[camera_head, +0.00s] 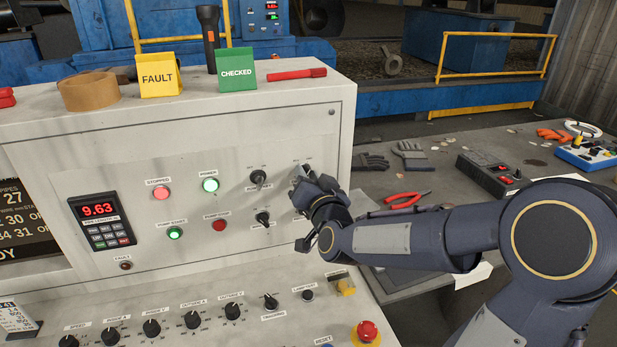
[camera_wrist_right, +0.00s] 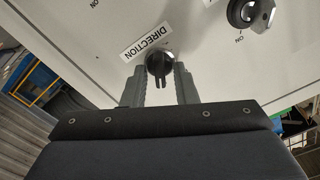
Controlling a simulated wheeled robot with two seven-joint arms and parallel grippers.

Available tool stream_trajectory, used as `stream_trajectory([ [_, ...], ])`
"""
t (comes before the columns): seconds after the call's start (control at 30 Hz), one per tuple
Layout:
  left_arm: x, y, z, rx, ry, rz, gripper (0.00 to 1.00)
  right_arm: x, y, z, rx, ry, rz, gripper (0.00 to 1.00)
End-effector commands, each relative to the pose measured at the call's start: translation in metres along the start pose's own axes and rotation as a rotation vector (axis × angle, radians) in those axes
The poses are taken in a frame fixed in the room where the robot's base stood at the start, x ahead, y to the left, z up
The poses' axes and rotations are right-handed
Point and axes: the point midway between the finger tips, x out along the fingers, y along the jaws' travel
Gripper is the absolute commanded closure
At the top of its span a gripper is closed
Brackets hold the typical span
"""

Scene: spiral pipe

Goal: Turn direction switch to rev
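The direction switch (camera_wrist_right: 159,64) is a black rotary knob on the grey panel, under a white DIRECTION label (camera_wrist_right: 147,42) in the right wrist view. Its handle points down in that picture, between my fingers. My right gripper (camera_wrist_right: 160,70) has one finger on each side of the knob, with narrow gaps showing; whether either finger touches it is hard to tell. In the head view my right gripper (camera_head: 305,190) is at the panel's right side and hides most of the switch. The FWD and REV marks are not readable. My left gripper is not in view.
Two black rotary switches (camera_head: 258,178) (camera_head: 263,218) sit just left of my gripper. Lit buttons and a red 9.63 display (camera_head: 98,209) are further left. A red emergency button (camera_head: 367,330) and knobs are on the lower desk. A side table (camera_head: 440,165) holds gloves and tools.

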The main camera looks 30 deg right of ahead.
Motion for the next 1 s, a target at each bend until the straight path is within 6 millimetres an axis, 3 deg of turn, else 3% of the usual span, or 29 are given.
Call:
stream_trajectory([
  [0.43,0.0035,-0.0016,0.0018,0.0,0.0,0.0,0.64,-0.0003,-0.0004,0.0009,-0.131,-0.001,-0.001,0.97],
  [1.0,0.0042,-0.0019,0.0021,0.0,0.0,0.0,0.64,-0.0003,-0.0025,0.001,-0.648,-0.002,-0.001,0.97],
])
